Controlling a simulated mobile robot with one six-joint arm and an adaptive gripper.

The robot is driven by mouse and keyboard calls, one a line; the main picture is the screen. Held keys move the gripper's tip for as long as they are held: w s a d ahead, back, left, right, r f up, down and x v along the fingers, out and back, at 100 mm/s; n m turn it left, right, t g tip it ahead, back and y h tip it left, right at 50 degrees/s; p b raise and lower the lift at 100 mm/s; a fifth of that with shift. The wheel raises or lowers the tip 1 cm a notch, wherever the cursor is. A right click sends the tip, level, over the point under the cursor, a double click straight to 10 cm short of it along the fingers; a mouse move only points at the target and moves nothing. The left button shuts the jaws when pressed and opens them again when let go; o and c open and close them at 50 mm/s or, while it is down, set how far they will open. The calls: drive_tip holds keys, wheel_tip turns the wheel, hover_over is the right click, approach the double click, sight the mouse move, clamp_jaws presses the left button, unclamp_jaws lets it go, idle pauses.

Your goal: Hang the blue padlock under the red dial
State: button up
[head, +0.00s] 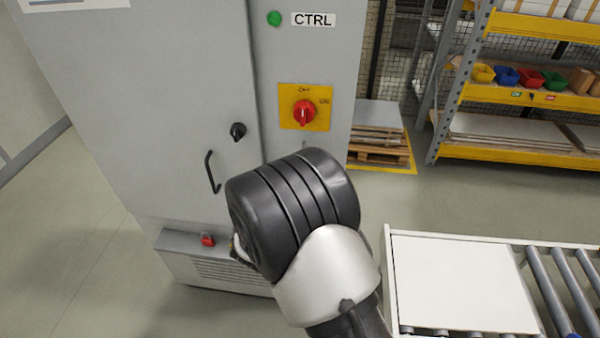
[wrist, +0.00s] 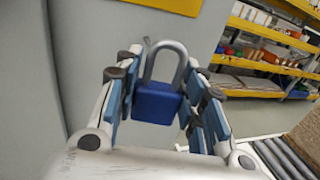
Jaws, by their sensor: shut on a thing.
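The red dial (head: 304,113) sits on a yellow plate (head: 290,92) on the grey cabinet front, below the CTRL label. In the wrist view, the blue padlock (wrist: 157,103) is between the fingers of my gripper (wrist: 164,78), which is shut on its body. Its grey shackle points up, towards the cabinet. The yellow plate's lower edge shows above the shackle in the wrist view (wrist: 170,5); the dial is outside that view. A small grey piece shows by the shackle's top left; I cannot tell whether they touch. In the head view my wrist hides the padlock and fingers.
The grey cabinet (head: 150,110) has a black handle (head: 211,172) and a black knob (head: 238,131). A small red object (head: 207,240) is on its lower ledge. A roller conveyor (head: 560,290) with a white panel (head: 460,285) stands at right. Shelving (head: 520,150) is behind.

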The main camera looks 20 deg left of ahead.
drive_tip(key=w, duration=0.2)
drive_tip(key=w+a, duration=0.1)
drive_tip(key=w, duration=0.2)
drive_tip(key=shift+w+a+f, duration=0.15)
drive_tip(key=shift+w, duration=0.15)
drive_tip(key=shift+w+a+f+b, duration=0.15)
drive_tip(key=shift+w+b, duration=0.15)
drive_tip(key=shift+b, duration=0.5)
clamp_jaws()
drive_tip(key=shift+w+f, duration=0.15)
drive_tip(key=shift+w, duration=0.15)
drive_tip(key=o, duration=0.6)
unclamp_jaws()
drive_tip(key=shift+w, duration=0.1)
drive_tip(key=shift+c, duration=0.2)
drive_tip(key=o, duration=0.7)
drive_tip(key=shift+w+f, duration=0.15)
drive_tip(key=shift+w, duration=0.05)
